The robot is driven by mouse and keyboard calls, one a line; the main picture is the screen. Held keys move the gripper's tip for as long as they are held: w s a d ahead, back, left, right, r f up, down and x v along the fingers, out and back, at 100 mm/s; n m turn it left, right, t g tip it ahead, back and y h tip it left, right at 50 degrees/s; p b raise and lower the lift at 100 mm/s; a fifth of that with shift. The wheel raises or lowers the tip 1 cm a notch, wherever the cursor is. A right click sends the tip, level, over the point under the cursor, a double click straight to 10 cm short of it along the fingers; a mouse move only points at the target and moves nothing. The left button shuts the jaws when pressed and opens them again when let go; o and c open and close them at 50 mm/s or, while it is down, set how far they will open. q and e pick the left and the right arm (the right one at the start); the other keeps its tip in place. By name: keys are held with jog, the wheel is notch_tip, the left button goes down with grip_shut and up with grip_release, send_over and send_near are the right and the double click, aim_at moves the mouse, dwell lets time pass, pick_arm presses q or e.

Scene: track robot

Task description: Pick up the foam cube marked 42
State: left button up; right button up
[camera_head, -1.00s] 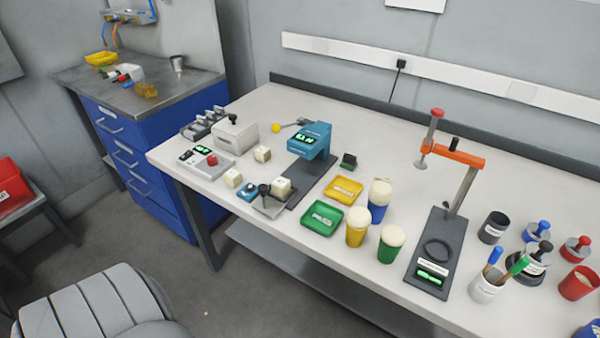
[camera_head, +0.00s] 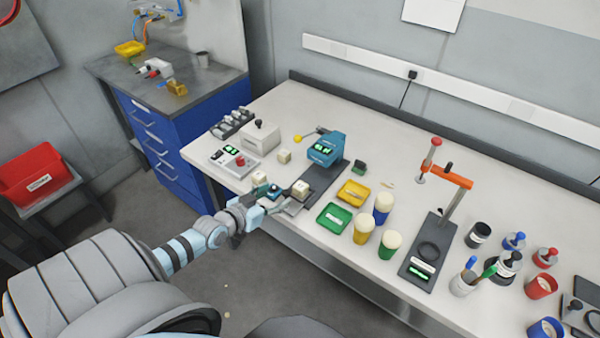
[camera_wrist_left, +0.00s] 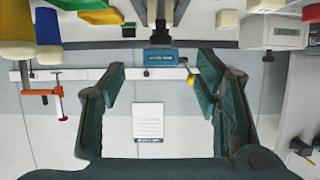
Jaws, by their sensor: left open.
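Several small cream foam cubes are on the bench in the head view. One (camera_head: 259,178) is near the front edge, one (camera_head: 284,156) is behind it, and one (camera_head: 301,187) sits on the dark plate of a small stand. Their markings are too small to read, so I cannot tell which is 42. My left gripper (camera_head: 277,203) is at the bench's front edge, close to the front cubes and holding nothing. In the left wrist view its fingers (camera_wrist_left: 160,70) are spread with nothing between them. My right gripper is not in view.
A teal device (camera_head: 325,149) stands behind the cubes. A grey control box with a red button (camera_head: 234,162) is to their left. A green tray (camera_head: 334,217), a yellow tray (camera_head: 353,193) and foam-topped cups (camera_head: 364,228) are to the right.

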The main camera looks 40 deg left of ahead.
aim_at(299, 187)
pick_arm(q)
jog(key=b+x, duration=0.2)
jog(key=x, duration=0.2)
jog(key=f+b+x, duration=0.1)
jog(key=b+x, duration=0.2)
jog(key=x, duration=0.1)
jog(key=s+f+b+x, duration=0.1)
jog(key=b+x, duration=0.1)
jog(key=x, duration=0.2)
jog(key=shift+w+f+b, duration=0.3)
jog(key=shift+w+b, duration=0.05)
jog(key=shift+b, duration=0.05)
jog(key=shift+w, duration=0.55)
jog(key=c, duration=0.8)
